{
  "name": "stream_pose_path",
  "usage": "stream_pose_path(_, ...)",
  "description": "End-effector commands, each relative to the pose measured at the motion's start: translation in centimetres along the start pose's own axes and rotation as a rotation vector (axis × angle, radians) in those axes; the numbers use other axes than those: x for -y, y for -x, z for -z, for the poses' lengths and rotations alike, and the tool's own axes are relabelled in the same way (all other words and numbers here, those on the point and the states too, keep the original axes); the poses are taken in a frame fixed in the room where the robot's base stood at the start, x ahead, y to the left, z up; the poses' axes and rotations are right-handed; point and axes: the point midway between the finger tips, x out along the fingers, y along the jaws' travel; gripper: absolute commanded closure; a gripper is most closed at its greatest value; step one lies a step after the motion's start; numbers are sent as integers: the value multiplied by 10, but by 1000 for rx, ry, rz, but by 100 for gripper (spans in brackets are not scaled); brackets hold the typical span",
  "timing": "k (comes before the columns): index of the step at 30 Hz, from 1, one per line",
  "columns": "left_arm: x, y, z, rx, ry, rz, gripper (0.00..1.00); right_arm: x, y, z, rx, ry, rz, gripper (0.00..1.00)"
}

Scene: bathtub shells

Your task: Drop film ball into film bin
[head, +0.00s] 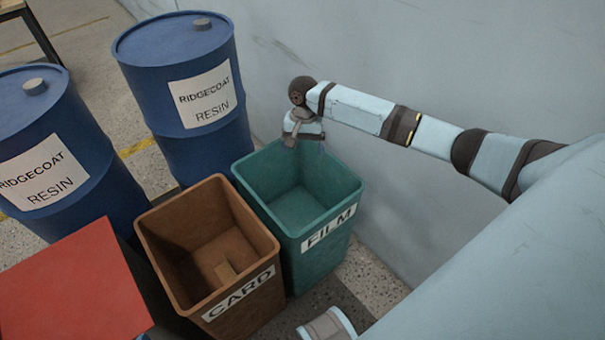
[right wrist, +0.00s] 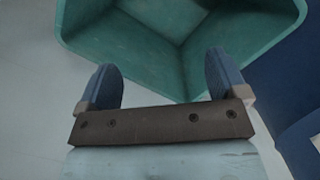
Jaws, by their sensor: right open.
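The green film bin (head: 328,238), with a white FILM label on its front, stands upright and open at the middle of the head view. Its inside looks empty where I can see it. My right gripper (head: 305,146) is above the bin's far rim, fingers downward. In the right wrist view the two blue fingers (right wrist: 161,78) are wide apart with nothing between them, and the film bin (right wrist: 180,45) opens beyond them. I see no film ball in either view; part of the bin's inside is hidden. My left gripper is not in view.
A brown card bin (head: 207,301) stands left of the film bin, with a small tan piece (head: 226,272) inside. Two blue resin drums (head: 185,90) (head: 50,150) stand at the left. A red surface (head: 75,290) is at lower left. A pale wall (head: 420,60) runs behind the arm.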

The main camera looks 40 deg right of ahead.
Motion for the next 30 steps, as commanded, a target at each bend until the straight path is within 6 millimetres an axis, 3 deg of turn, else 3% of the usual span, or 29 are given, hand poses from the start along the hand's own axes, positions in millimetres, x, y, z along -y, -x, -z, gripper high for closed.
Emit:
stream_pose_path(1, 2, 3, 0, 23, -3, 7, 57, 0, 18, 0, -2, 0, 2, 9)
stream_pose_path(6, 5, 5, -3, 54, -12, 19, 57, 0, 53, 0, -2, 0, 1, 9)
stream_pose_path(12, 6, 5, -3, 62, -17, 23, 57, 0, 78, 0, 0, 0, -1, 9)
stream_pose_path(30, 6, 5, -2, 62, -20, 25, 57, 0, 85, 0, 0, 0, -1, 9)
